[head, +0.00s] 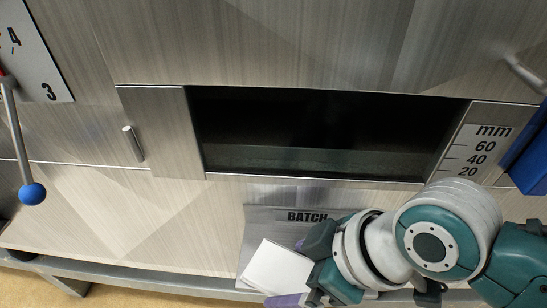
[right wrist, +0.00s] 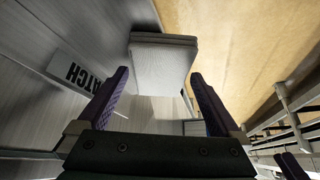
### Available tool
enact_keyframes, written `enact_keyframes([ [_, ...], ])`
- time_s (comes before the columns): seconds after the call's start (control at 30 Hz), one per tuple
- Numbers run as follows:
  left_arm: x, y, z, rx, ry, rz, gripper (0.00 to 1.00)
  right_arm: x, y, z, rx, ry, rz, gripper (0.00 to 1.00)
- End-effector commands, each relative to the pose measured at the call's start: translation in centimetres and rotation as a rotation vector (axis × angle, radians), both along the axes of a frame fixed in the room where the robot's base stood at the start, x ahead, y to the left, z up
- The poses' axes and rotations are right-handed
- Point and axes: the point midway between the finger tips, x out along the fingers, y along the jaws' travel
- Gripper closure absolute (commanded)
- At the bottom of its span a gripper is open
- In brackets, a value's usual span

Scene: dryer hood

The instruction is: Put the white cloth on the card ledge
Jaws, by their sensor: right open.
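The white cloth (head: 279,267) is a folded, flat square. It lies at the card ledge (head: 258,222), a grey metal holder with a BATCH label on the front of the machine. My right gripper (head: 303,266) is at the cloth's right side in the head view, with its fingers apart. In the right wrist view the cloth (right wrist: 163,68) is ahead of the open right gripper (right wrist: 160,76), its near edge between the two purple fingertips. The fingers do not visibly close on it. My arm hides part of the ledge. My left gripper does not show clearly in either view.
Above the ledge is a dark open slot (head: 310,130) with a sliding panel (head: 160,130) at its left. A mm scale (head: 474,150) is at its right. A blue-knobbed lever (head: 32,193) hangs at the far left. A metal rail (head: 130,275) runs along the bottom.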

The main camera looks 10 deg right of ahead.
Motion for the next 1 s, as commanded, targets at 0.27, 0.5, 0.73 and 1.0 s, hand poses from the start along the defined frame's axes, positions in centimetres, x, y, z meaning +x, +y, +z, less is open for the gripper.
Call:
enact_keyframes([
  [0.27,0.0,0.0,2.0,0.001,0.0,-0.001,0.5,-1.2,-1.6,4.0,-0.002,-0.002,0.001,0.0],
  [0.5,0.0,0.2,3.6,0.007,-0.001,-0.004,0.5,-2.9,-3.5,8.5,-0.002,-0.001,0.002,0.0],
  [0.73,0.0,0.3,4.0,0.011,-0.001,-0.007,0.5,-3.9,-4.4,10.6,0.001,0.003,-0.01,0.0],
  [1.0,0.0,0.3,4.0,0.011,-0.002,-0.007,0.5,-9.4,-7.6,12.6,-0.07,0.109,-0.461,0.0],
])
